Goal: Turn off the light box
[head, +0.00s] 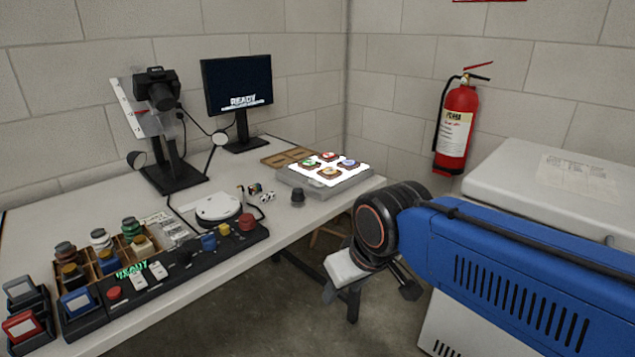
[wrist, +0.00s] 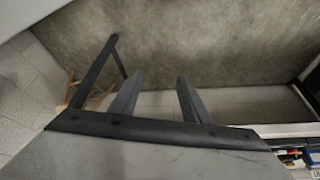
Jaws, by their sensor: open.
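The light box (head: 345,186) is a low grey box at the right end of the white table in the head view. Its top glows bright white, so it is lit. Several small coloured pieces lie on its top. A switch on it is too small to make out. My gripper (wrist: 157,92) is open and empty in the wrist view, its two grey fingers apart over bare floor. In the head view my arm reaches in from the right, and its wrist hangs beyond the table's front edge, in front of and below the light box, apart from it.
On the table stand a monitor (head: 237,86), a camera stand (head: 176,172), a round white device (head: 217,207) and a black control panel (head: 182,262) with buttons. A small dark knob-like piece (head: 298,195) stands near the front edge. A white chest (head: 545,180) and fire extinguisher (head: 457,128) are at right.

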